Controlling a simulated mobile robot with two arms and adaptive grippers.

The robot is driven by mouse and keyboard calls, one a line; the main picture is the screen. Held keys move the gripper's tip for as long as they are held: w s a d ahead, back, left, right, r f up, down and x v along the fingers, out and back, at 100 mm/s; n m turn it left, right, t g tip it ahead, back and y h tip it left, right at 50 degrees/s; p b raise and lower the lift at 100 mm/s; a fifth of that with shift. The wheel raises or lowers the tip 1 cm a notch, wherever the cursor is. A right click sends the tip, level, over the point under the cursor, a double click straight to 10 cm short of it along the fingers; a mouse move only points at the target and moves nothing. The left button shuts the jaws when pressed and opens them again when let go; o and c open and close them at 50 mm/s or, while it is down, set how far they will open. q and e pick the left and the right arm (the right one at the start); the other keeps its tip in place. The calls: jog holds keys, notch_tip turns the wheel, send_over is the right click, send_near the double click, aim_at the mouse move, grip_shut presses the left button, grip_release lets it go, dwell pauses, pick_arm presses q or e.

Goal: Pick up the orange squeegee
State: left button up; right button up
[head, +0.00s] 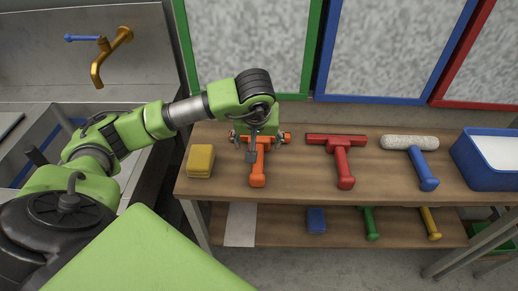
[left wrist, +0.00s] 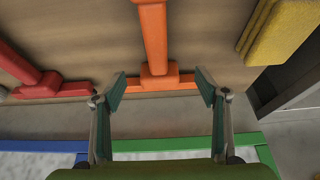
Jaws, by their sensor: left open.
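The orange squeegee (head: 258,172) lies on the upper wooden shelf, its handle toward me and its crossbar toward the back. My left gripper (head: 258,140) is above the squeegee's head and hides part of it in the head view. In the left wrist view the orange squeegee (left wrist: 152,40) lies between and beyond the two open fingers of my left gripper (left wrist: 161,90). The handle runs up out of that view and the crossbar spans the gap near the fingertips. I cannot tell whether the fingers touch it. My right gripper is not in view.
A yellow sponge (head: 200,160) lies just left of the squeegee. A red squeegee (head: 342,160), a blue-handled roller (head: 420,165) and a blue bin (head: 490,158) are to its right. Framed panels stand behind the shelf (head: 300,190). A sink with a brass tap (head: 110,55) is at left.

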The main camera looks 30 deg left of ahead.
aim_at(259, 147)
pick_arm(q)
jog(key=p+x, duration=0.1)
jog(key=x, duration=0.4)
jog(key=shift+w+f, duration=0.1)
jog(key=shift+w, duration=0.15)
jog(key=c, duration=1.2)
